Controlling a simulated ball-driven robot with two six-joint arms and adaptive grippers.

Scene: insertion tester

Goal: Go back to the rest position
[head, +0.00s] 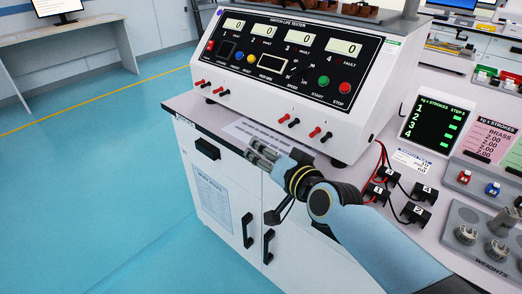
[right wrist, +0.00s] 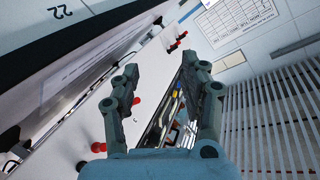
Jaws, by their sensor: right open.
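My right gripper (head: 262,155) hangs in front of the white cabinet, near the bench's front edge, below the switch life tester (head: 290,62). In the right wrist view the right gripper (right wrist: 160,64) has its two grey fingers spread apart with nothing held between them. The tester is a white box with a black sloped panel, several lit displays reading 0, and coloured buttons. Red and black terminals line its lower front. My left gripper does not show in either view.
A printed sheet (head: 262,135) lies on the bench just behind my right gripper. Black numbered blocks with red and black wires (head: 377,193), a green-text screen (head: 437,124) and a weights tray (head: 482,240) stand to the right. The blue floor at left is open.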

